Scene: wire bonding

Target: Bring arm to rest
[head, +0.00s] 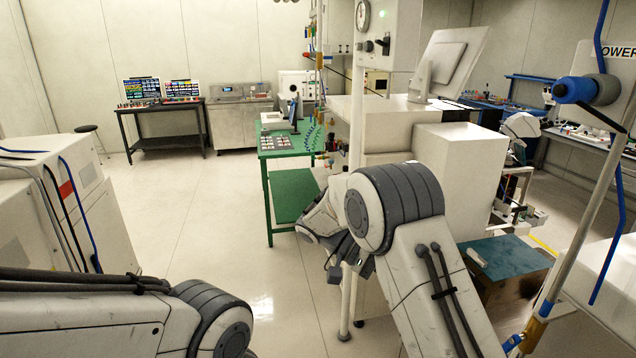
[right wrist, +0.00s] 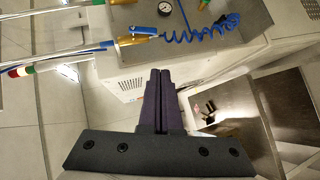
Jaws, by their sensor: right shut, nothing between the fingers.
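My right gripper (right wrist: 160,76) shows in the right wrist view with its two dark fingers shut together and nothing between them. It is above the floor in front of a pale machine cabinet and touches nothing that I can see. In the head view my right arm (head: 407,262) rises from the lower right and bends at a raised joint. Its wrist end is partly hidden behind that joint. My left arm (head: 90,322) comes in from the lower left, and its gripper is out of the picture.
A green table (head: 285,153) stands beyond my right arm. A pale machine (head: 461,155) and a post are close to it. Open floor (head: 190,210) lies at centre left.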

